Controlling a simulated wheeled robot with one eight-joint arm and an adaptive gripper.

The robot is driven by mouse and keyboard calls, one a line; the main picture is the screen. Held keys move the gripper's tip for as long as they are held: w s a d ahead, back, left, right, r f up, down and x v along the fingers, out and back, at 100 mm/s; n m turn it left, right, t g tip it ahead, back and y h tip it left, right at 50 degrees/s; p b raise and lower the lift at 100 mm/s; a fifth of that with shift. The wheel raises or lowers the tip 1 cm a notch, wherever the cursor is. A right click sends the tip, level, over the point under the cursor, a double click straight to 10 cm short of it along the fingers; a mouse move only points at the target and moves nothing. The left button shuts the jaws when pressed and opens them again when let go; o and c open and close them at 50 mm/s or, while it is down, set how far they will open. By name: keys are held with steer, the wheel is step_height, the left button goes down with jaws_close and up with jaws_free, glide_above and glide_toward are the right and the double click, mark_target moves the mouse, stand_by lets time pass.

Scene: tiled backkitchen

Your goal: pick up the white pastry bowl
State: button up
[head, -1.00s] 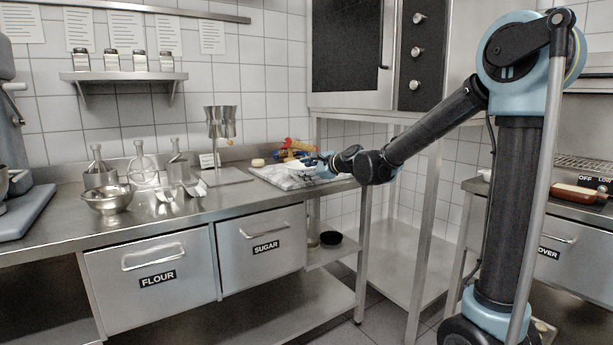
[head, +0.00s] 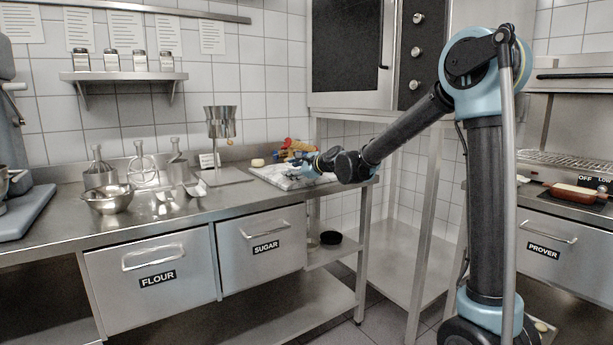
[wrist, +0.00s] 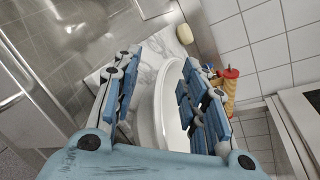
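The white pastry bowl (wrist: 172,118) is in the middle of the wrist view, on the grey-white marble slab (wrist: 150,52). In the head view my gripper (head: 300,165) is low over the slab (head: 265,174) at the counter's right end and mostly hides the bowl. In the wrist view my gripper (wrist: 162,60) is open. Its left finger is outside the bowl's near rim and its right finger is over the bowl's inside, so part of the rim lies between them. I cannot tell whether either finger touches the bowl.
A red-capped yellow bottle (wrist: 229,88) stands close on the right finger's side. A small pale round item (wrist: 185,34) lies at the slab's far edge. On the counter to the left stand a metal stand (head: 220,125), scoops (head: 195,188) and a steel bowl (head: 108,198).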

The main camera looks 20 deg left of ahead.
jaws_close()
